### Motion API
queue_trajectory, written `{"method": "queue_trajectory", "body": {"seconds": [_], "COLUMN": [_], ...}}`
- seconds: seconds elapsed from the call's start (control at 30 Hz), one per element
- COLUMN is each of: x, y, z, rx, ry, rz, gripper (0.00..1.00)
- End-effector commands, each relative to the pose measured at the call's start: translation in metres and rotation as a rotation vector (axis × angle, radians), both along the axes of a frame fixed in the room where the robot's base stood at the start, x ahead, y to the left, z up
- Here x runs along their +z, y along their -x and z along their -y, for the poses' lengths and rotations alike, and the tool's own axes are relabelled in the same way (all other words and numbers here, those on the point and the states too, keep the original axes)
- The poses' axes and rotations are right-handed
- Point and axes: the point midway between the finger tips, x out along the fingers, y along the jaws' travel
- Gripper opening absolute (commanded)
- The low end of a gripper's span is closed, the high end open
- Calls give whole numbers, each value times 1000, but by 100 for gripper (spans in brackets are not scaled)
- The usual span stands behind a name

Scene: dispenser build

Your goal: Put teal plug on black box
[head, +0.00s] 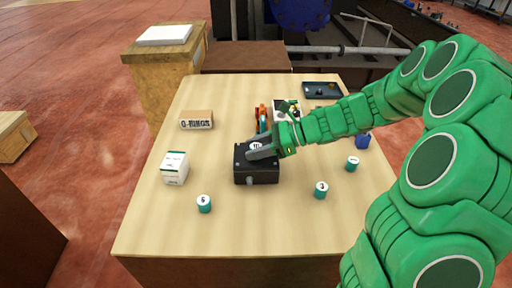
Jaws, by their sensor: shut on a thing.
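The black box (257,176) stands near the middle of the table, with a small knob on its front. My gripper (257,149) is at the top of the black box, coming from the right. It is shut on a teal plug (257,146), of which mainly the white numbered top shows. The fingers hide its side, and I cannot tell whether it touches the box. Other teal plugs with white numbered tops stand at the front left (204,204), the front right (321,190) and farther right (352,164).
An O-rings box (197,120) and a white carton (174,168) stand on the left. An orange-and-teal item (262,118) is behind the black box. A dark tray (322,91) is at the back right, and a blue item (363,141) at the right. The wooden table's (160,240) front is mostly clear.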

Motion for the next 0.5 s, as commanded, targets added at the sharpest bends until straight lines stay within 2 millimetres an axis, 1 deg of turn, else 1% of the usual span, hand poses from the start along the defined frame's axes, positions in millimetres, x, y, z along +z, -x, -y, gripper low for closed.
{"method": "queue_trajectory", "body": {"seconds": [0.23,0.27,0.4,0.5], "x": [-3,-3,-3,-3], "y": [0,0,0,0], "z": [0,0,0,0], "rx": [1,1,1,1], "ry": [0,0,0,0], "rz": [-1,0,0,0], "gripper": [9,44,65,66]}}
